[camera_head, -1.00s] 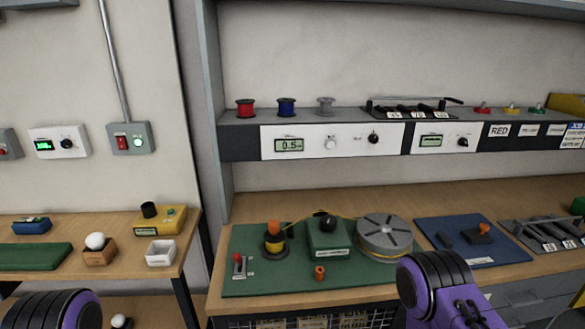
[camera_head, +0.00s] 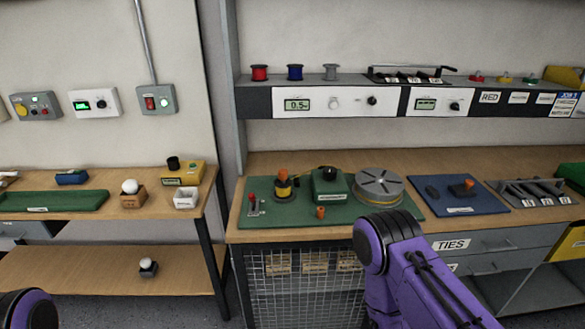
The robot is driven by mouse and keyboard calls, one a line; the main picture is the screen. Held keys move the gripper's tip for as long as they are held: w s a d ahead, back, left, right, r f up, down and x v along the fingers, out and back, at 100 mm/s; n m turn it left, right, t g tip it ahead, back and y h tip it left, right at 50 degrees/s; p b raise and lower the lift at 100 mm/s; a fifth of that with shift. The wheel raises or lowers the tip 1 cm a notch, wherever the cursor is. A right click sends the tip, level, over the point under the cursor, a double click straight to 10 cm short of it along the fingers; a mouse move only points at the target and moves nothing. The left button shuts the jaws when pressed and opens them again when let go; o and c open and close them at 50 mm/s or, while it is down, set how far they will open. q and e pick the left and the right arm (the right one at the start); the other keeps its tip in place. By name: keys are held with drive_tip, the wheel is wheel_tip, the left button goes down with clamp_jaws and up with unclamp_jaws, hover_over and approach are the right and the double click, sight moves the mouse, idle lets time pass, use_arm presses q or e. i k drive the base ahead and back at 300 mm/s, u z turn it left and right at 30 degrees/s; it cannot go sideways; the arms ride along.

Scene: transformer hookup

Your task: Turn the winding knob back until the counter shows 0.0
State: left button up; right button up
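The counter display (camera_head: 297,105) on the white shelf panel reads about 0.5. A light knob (camera_head: 334,104) and a black knob (camera_head: 372,100) sit to its right on the same panel. Below, on a green mat (camera_head: 345,217), stands a green winding box (camera_head: 330,184) with a black knob (camera_head: 329,173) on top. A spool with an orange top (camera_head: 283,184) is left of it and a grey slotted disc (camera_head: 378,185) is right of it. Only purple arm parts show at the lower edge; neither gripper's fingers are in view.
A blue mat (camera_head: 455,196) and a grey rack (camera_head: 533,193) lie to the right on the bench. Red (camera_head: 260,73), blue (camera_head: 295,72) and grey spools stand on the shelf. A second table (camera_head: 60,214) is at left.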

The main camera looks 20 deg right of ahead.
sight(329, 173)
drive_tip(key=u, duration=1.2)
drive_tip(key=i, duration=1.1)
drive_tip(key=z, duration=0.35)
